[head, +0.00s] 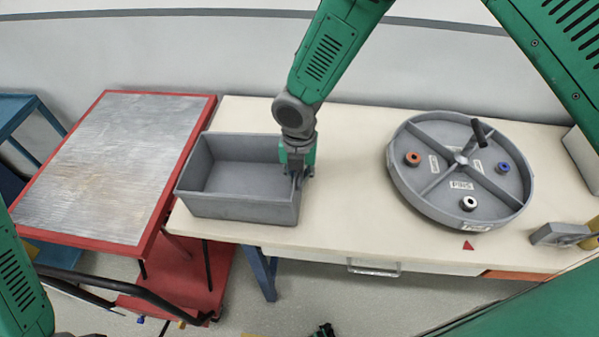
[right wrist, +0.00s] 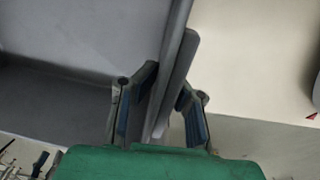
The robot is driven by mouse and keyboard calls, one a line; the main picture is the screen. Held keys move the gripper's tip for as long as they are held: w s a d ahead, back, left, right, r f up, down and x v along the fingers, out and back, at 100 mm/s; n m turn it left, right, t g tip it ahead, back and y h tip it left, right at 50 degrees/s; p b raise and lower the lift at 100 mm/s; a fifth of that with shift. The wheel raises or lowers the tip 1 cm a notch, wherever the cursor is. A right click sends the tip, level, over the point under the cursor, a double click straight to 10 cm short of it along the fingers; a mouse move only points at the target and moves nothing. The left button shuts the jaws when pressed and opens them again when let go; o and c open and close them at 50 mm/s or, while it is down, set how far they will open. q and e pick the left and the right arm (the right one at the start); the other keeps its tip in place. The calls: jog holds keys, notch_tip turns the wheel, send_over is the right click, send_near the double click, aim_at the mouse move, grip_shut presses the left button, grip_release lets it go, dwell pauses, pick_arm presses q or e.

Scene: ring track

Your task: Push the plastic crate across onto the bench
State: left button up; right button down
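The grey plastic crate (head: 240,207) is open-topped and looks empty. It sits at the left end of the cream bench (head: 350,225), with its left side close to the red-rimmed cart top (head: 110,170). My right gripper (head: 297,172) comes down from above at the crate's right wall. In the right wrist view the crate wall (right wrist: 172,75) runs between the two fingers of my right gripper (right wrist: 168,95), which close in on it from both sides. The crate's underside is hidden. Only part of my left arm shows at the lower left; I cannot make out its gripper.
A round grey divided tray (head: 425,200) with coloured rings and a black handle stands on the bench's right half. A grey block (head: 552,234) lies near the right edge. The bench between crate and tray is clear. A black cart handle (head: 125,290) lies below left.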

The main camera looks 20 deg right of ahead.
jog(key=shift+a, duration=0.3)
jog(key=shift+a+r, duration=0.1)
jog(key=shift+a, duration=0.4)
jog(key=c, duration=1.6)
grip_release()
jog(key=shift+a, duration=0.25)
jog(key=shift+c, duration=0.2)
jog(key=shift+d, duration=0.6)
jog(key=shift+d+r, duration=0.2)
pick_arm(q)
jog(key=shift+s+a, duration=0.15)
pick_arm(e)
notch_tip(320, 180, up, 11)
jog(key=shift+r, duration=0.2)
